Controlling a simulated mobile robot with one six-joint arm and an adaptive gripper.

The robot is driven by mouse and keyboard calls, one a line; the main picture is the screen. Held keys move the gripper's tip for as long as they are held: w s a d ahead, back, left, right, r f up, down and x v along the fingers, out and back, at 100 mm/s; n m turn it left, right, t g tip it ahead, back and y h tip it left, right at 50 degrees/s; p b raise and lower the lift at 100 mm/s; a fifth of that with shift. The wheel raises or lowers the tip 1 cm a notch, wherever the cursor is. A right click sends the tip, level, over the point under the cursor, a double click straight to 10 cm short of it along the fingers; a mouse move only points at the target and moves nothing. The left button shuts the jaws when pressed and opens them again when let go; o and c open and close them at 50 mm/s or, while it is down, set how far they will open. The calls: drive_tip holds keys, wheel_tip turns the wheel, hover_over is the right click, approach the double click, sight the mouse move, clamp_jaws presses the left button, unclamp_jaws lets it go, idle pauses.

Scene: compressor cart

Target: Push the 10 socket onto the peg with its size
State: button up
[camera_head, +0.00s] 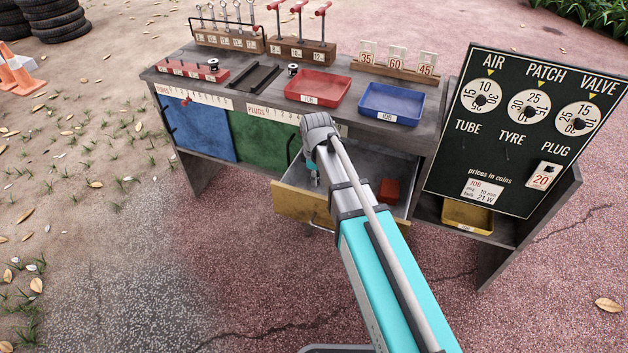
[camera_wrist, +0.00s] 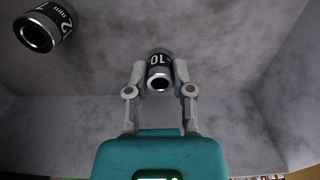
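The 10 socket (camera_wrist: 160,72), a dark cylinder with a chrome open end and a white "10", sits between my gripper's fingertips (camera_wrist: 160,78) in the wrist view. Both fingers appear to touch its sides, so my gripper looks shut on it. A second similar socket (camera_wrist: 46,27), marked 12, lies apart at upper left. In the head view my arm reaches into the open drawer (camera_head: 300,205) and mostly hides the gripper. A red rail (camera_head: 187,71) with small labels, its sizes too small to read, is at the bench's left; a dark socket (camera_head: 213,64) stands near its right end.
A black slotted tray (camera_head: 254,77), red tray (camera_head: 317,74) and blue tray (camera_head: 391,91) occupy the bench top. T-handle (camera_head: 300,50) and wrench racks (camera_head: 228,40) stand behind. A price board (camera_head: 528,125) rises at right.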

clamp_jaws()
drive_tip(key=shift+r, duration=0.2)
wheel_tip(320, 180, up, 10)
drive_tip(key=p, duration=1)
drive_tip(key=shift+f, duration=0.2)
drive_tip(key=shift+r, duration=0.1)
idle(0.3)
wheel_tip(320, 180, up, 44)
drive_tip(key=p, duration=4.4)
drive_tip(key=shift+s, duration=0.15)
